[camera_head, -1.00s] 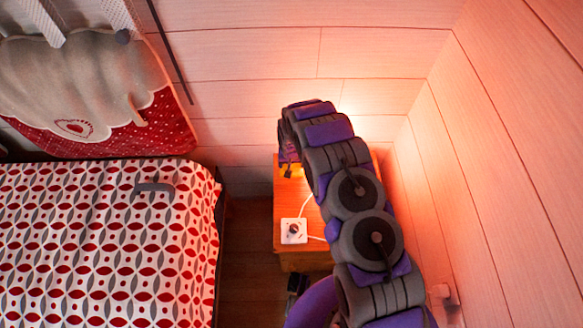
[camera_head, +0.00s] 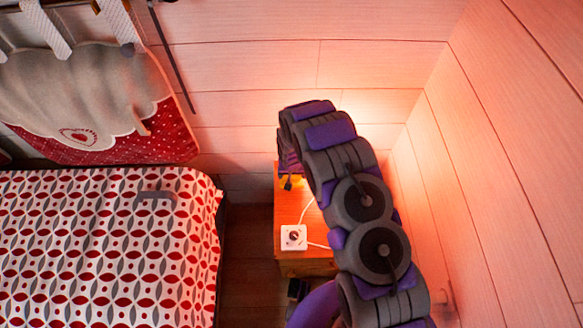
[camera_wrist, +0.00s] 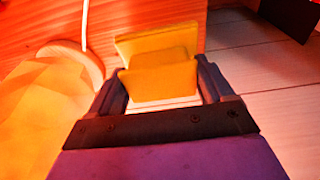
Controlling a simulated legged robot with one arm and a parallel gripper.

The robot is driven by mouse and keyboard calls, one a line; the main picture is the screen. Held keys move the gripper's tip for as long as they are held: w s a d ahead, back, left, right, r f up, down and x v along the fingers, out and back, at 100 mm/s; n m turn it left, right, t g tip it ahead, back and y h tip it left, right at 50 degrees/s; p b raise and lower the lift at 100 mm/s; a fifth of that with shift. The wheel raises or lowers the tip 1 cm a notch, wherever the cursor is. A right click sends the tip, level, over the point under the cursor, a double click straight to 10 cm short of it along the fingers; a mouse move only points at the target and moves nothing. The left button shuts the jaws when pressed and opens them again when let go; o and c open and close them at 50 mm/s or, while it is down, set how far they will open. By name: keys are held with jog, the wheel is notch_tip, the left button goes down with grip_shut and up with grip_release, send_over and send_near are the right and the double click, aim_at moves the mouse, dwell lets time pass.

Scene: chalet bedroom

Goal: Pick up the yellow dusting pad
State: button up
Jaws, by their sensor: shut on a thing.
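The yellow dusting pad (camera_wrist: 158,77) is in the wrist view, between the two fingers of my gripper (camera_wrist: 160,85). My gripper is shut on it, with a finger at each side of the pad. The pad's folded yellow faces point away from the wrist. In the head view my arm reaches over the wooden nightstand (camera_head: 290,207). My arm hides the pad and most of the gripper there.
A white socket-like box (camera_head: 293,238) with a cord sits on the nightstand. A lit lamp (camera_wrist: 50,115) stands close at the left in the wrist view. The patterned bed (camera_head: 100,250) is at the left and the plank wall (camera_head: 490,180) at the right.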

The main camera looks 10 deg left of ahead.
jog(key=s+d+r+p, duration=0.1)
jog(key=s+d+p, duration=0.1)
jog(key=s, duration=1)
jog(key=shift+d, duration=0.65)
jog(key=shift+r, duration=0.1)
jog(key=o, duration=0.5)
jog(key=shift+c, duration=0.2)
jog(key=c, duration=0.3)
jog(key=shift+c, duration=0.2)
jog(key=shift+s, duration=0.15)
